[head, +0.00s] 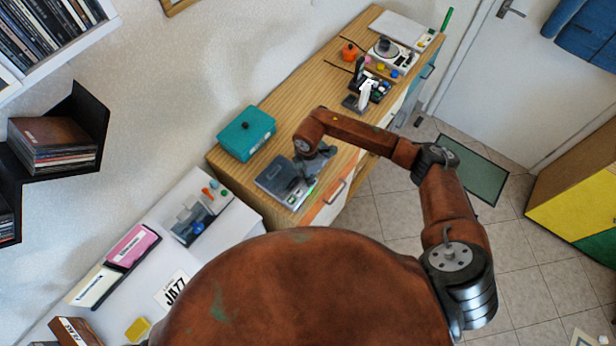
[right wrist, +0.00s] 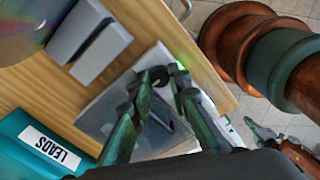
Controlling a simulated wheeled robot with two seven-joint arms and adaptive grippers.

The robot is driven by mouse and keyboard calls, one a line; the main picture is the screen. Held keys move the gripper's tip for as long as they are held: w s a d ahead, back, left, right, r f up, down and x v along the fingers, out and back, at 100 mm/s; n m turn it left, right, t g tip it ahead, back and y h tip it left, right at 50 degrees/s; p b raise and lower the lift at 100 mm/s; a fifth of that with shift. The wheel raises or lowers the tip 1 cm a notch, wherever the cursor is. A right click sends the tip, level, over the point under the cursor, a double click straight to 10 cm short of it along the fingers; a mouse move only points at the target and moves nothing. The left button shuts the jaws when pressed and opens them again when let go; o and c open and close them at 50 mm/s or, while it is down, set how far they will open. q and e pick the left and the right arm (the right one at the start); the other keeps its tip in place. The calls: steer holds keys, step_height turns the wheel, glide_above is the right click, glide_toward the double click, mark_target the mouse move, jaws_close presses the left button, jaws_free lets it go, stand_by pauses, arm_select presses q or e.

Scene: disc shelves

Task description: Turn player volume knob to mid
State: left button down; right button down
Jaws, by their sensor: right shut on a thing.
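The player (head: 278,183) is a flat grey unit with a dark lid, near the close end of the wooden counter. In the right wrist view its pale body with a dark clear lid (right wrist: 105,115) lies under my fingers. A small round black knob (right wrist: 160,77) shows between the fingertips. My right gripper (head: 308,170) reaches down over the player's right edge; in the wrist view its two fingers (right wrist: 163,75) are shut on the knob. The knob's pointer is too small to read. A small jointed part (right wrist: 262,132), perhaps my left gripper, shows at lower right; its jaws are unclear.
A teal box (head: 246,133), labelled LEADS in the wrist view, stands beside the player. Farther along the counter are a small device (head: 365,93) and a turntable (head: 388,50). A white table (head: 160,255) adjoins at left. Drawers with handles (head: 336,192) face the tiled floor.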

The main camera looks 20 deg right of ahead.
steer(key=c, duration=1.8)
jaws_free()
